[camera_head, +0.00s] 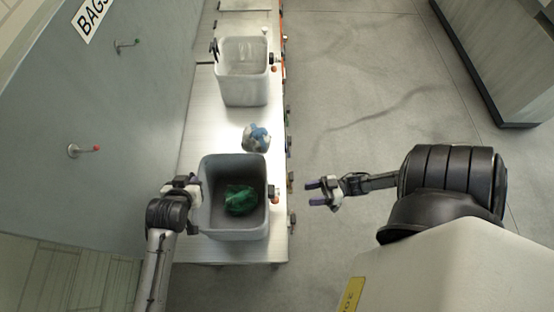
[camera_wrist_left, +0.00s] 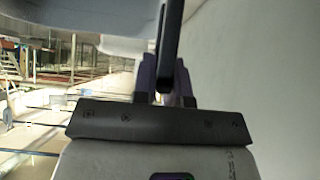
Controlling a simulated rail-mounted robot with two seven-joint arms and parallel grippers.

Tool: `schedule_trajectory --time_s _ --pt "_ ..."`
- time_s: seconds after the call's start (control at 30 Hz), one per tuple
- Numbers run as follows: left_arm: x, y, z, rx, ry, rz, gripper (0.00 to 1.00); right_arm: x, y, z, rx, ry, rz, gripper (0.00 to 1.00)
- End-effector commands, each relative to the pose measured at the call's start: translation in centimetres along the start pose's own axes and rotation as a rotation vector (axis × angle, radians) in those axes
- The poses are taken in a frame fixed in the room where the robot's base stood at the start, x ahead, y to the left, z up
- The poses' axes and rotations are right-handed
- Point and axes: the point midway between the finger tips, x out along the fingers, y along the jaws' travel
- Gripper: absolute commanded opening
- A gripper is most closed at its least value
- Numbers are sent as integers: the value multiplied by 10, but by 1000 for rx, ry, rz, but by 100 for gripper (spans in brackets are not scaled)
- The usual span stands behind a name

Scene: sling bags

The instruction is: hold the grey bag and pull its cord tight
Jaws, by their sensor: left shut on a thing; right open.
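The grey bag (camera_head: 233,232), open at the top like a bin, stands on the near end of the bench with a green bundle (camera_head: 241,199) inside. My left gripper (camera_head: 192,189) is at its left rim. In the left wrist view the purple fingers (camera_wrist_left: 166,80) are shut on a dark narrow strip (camera_wrist_left: 172,38), beside a pale rounded surface. The strip's far end is out of view. A small dark and red piece (camera_head: 273,192), perhaps the cord's end, sits at the bag's right rim. My right gripper (camera_head: 322,191) is open and empty, right of the bench and apart from the bag.
A paler bag (camera_head: 243,95) stands farther along the bench (camera_head: 196,120). A blue and white bundle (camera_head: 256,138) lies between the bags. Small knobs line the bench's right edge. Wall pegs (camera_head: 84,150) stick out at left. The floor at right is open.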

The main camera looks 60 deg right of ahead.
Motion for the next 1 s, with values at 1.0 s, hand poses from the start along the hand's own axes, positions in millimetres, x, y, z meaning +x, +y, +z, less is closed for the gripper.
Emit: schedule_trajectory --time_s 1.0 --pt "0 0 1 0 -2 0 0 0 -2 -26 595 -128 -1 57"
